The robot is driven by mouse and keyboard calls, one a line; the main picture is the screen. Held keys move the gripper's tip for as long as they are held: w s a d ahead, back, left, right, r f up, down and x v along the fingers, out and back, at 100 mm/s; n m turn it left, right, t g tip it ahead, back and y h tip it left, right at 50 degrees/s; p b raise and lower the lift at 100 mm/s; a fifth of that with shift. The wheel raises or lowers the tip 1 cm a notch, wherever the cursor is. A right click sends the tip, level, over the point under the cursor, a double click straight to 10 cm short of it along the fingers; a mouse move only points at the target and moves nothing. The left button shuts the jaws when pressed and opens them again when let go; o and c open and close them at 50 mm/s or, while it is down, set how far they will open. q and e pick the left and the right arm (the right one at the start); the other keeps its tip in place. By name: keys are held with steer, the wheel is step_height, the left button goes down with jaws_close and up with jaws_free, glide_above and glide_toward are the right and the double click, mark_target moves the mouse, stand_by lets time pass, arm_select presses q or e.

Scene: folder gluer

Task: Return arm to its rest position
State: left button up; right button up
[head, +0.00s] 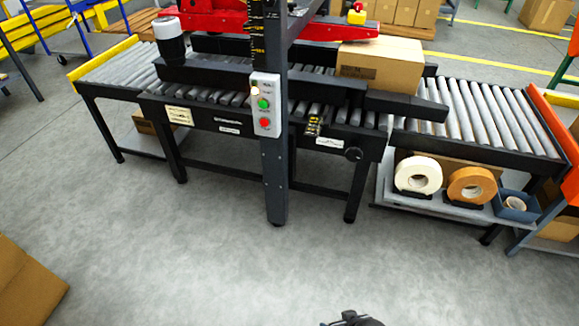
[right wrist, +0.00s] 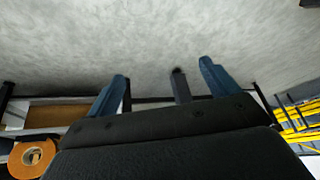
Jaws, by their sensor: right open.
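In the right wrist view, my right gripper (right wrist: 165,80) shows two blue fingers spread wide apart, with nothing between them. Bare grey floor and a dark post foot lie beyond the fingers. In the head view, only a small dark piece of my own body shows at the bottom edge, and I cannot tell which part it is. My left gripper is not in view.
The folder gluer's roller conveyor (head: 472,115) runs across the back, with a cardboard box (head: 385,65) on it. A dark post carries a button box (head: 265,105). Tape rolls (head: 418,175) sit on the lower right shelf. The floor (head: 210,260) in front is clear.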

steer(key=s+a+f+t+y, duration=0.1)
steer(key=s+a+f, duration=0.1)
steer(key=a+f, duration=0.4)
steer(key=s+a+f+t+y, duration=0.1)
steer(key=a+f, duration=0.2)
steer(key=f, duration=0.6)
arm_select(q)
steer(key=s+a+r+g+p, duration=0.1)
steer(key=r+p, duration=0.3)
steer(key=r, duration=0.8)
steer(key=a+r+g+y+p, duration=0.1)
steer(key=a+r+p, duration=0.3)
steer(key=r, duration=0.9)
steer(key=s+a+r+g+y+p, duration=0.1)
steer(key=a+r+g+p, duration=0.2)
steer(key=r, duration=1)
steer(key=p, duration=0.3)
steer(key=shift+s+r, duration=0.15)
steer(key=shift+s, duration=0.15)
arm_select(e)
steer(key=s+d+r+g+h, duration=0.1)
steer(key=d+r, duration=0.3)
steer(key=r, duration=1.5)
steer(key=s+d+r+g+h, duration=0.1)
steer(key=s+d+r+g, duration=0.1)
steer(key=r, duration=1.7)
steer(key=shift+d+r+g, duration=0.25)
steer(key=shift+d+g, duration=0.65)
steer(key=shift+d, duration=0.15)
